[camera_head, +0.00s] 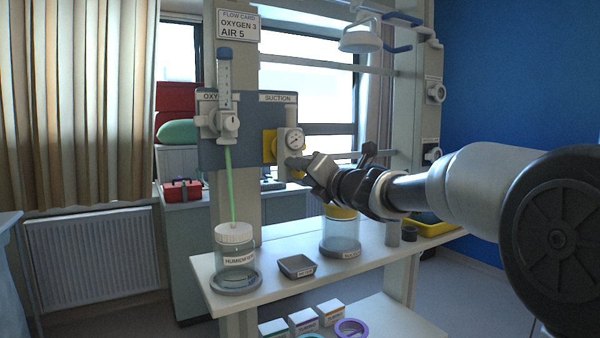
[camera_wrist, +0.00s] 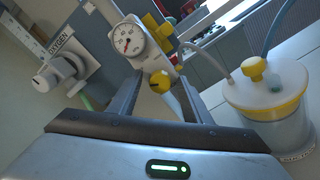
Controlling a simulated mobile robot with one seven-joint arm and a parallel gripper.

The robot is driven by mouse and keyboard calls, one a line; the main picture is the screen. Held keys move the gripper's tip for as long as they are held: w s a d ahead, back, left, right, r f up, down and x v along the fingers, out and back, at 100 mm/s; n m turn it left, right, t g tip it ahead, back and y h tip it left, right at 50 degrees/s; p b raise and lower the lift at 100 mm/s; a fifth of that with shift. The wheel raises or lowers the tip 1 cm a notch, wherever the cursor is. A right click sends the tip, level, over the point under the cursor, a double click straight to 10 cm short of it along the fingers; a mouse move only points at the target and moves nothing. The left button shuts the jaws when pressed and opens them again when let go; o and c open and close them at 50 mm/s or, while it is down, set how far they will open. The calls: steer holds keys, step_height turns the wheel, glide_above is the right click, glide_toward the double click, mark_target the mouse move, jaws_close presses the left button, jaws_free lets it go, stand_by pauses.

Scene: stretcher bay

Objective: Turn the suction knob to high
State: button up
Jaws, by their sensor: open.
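The suction regulator with its round gauge (camera_head: 293,140) is on the blue wall panel under the SUCTION label. In the wrist view the gauge (camera_wrist: 127,41) shows a red needle. The yellow suction knob (camera_wrist: 161,80) with a dark mark sits just below the gauge. My gripper (camera_wrist: 160,83) is open, with one finger on each side of the knob; I cannot tell whether either finger touches it.
The oxygen flowmeter (camera_head: 225,90) stands left of the regulator, with a green tube down to the humidifier jar (camera_head: 235,255). A yellow-lidded suction jar (camera_head: 341,235) and a grey tray (camera_head: 297,266) are on the shelf (camera_head: 265,292) below. A lamp (camera_head: 360,38) hangs above.

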steer(key=c, duration=1)
steer(key=shift+c, duration=0.2)
steer(key=shift+m, duration=0.3)
steer(key=m+p, duration=1.3)
steer(key=m, duration=1)
steer(key=shift+p, duration=0.3)
steer(key=shift+m, duration=0.3)
